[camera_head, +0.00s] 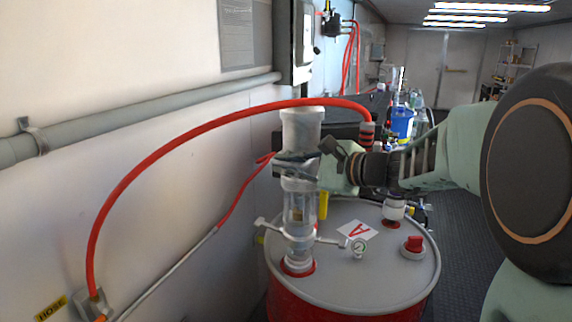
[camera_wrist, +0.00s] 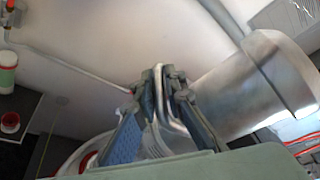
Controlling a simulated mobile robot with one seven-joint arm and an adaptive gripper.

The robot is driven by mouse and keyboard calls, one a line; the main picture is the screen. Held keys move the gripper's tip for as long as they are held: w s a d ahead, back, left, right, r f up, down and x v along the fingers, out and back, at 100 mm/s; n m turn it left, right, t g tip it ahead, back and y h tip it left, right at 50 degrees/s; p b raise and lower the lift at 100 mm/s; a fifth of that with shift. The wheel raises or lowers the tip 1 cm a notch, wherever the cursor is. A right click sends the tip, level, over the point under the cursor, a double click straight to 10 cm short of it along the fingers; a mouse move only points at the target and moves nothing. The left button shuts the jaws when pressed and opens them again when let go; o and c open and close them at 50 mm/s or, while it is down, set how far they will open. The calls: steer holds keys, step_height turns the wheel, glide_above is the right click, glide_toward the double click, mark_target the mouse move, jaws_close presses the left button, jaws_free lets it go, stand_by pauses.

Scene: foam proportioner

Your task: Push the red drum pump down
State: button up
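The red drum (camera_head: 350,305) has a grey lid and stands in the middle foreground. Its pump (camera_head: 301,125) rises upright from the lid at the left, with a wide grey top cylinder and a clear lower tube. My gripper (camera_head: 292,165) reaches in from the right at the pump's mid-height. In the wrist view, my gripper (camera_wrist: 158,85) has its fingers drawn together around a thin bent metal part, seemingly a pump handle (camera_wrist: 160,110). The pump's grey cylinder (camera_wrist: 255,88) lies just right of the fingers there. The exact contact is partly hidden by the fingers.
A red hose (camera_head: 180,143) arcs from the wall to a fitting behind my wrist. A wall pipe (camera_head: 150,111) runs at left. Open floor (camera_head: 462,235) lies right of the drum.

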jaws_close()
step_height(320, 180, down, 8)
steer(key=b, duration=0.8)
steer(key=shift+r+b, duration=0.15)
steer(key=shift+b, duration=0.2)
steer(key=o, duration=0.7)
jaws_free()
steer(key=shift+s+d+r, duration=0.1)
steer(key=v, duration=1.2)
